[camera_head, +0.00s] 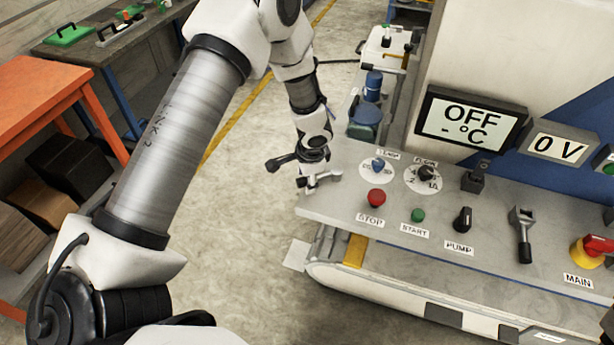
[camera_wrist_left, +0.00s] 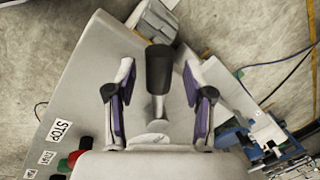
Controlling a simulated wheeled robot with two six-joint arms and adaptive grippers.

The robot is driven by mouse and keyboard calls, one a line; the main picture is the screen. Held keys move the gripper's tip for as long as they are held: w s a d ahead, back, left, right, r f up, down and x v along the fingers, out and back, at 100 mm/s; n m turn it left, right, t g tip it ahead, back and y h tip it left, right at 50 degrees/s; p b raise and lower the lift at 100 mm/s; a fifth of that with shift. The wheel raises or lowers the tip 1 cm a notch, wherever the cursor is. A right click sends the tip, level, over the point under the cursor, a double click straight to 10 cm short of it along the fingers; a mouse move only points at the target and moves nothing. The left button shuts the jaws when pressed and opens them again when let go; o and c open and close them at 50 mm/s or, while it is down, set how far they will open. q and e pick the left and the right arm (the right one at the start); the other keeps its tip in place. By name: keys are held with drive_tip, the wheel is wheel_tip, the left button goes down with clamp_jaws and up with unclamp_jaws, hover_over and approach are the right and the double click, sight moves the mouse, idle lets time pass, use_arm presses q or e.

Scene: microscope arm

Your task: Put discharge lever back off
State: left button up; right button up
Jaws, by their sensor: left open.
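My left gripper (camera_head: 318,180) is over the left end of the grey control panel (camera_head: 340,205); it also shows in the left wrist view (camera_wrist_left: 158,95). Its two fingers with purple pads are spread. In the left wrist view a lever with a black handle (camera_wrist_left: 159,68) and a metal shaft appears between the fingers, with visible gaps on both sides. No label shows on it, and I cannot make it out clearly in the head view behind the gripper.
The panel carries a red STOP button (camera_head: 376,197), a green START button (camera_head: 418,215), a PUMP knob (camera_head: 462,220), another black-handled lever (camera_head: 523,235) and a red-yellow MAIN switch (camera_head: 590,250). A display (camera_head: 470,122) reads OFF. Clear floor lies left of the panel.

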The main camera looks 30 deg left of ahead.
sight(325, 202)
use_arm(q)
drive_tip(key=shift+s+r, duration=0.1)
drive_tip(key=shift+s, duration=0.05)
drive_tip(key=shift+c, duration=0.8)
clamp_jaws()
drive_tip(key=shift+d, duration=0.1)
drive_tip(key=shift+s+d+f+n+b, duration=0.25)
drive_tip(key=shift+d+n+b, duration=0.15)
drive_tip(key=shift+n+b, duration=0.4)
drive_tip(key=shift+s+d+n+b, duration=0.3)
drive_tip(key=shift+d+n+b, duration=0.5)
drive_tip(key=shift+n+b, duration=0.2)
drive_tip(key=d+n, duration=0.1)
drive_tip(key=d+n+g+b, duration=0.1)
drive_tip(key=shift+s+r+n, duration=0.1)
drive_tip(key=shift+s+n, duration=0.05)
drive_tip(key=shift+n, duration=0.15)
drive_tip(key=shift+d+r+n+g, duration=0.1)
drive_tip(key=shift+d+n+g, duration=0.05)
drive_tip(key=shift+d+n, duration=0.7)
drive_tip(key=shift+d+n+g, duration=0.15)
drive_tip(key=shift+d+n, duration=0.4)
drive_tip(key=shift+n, duration=0.6)
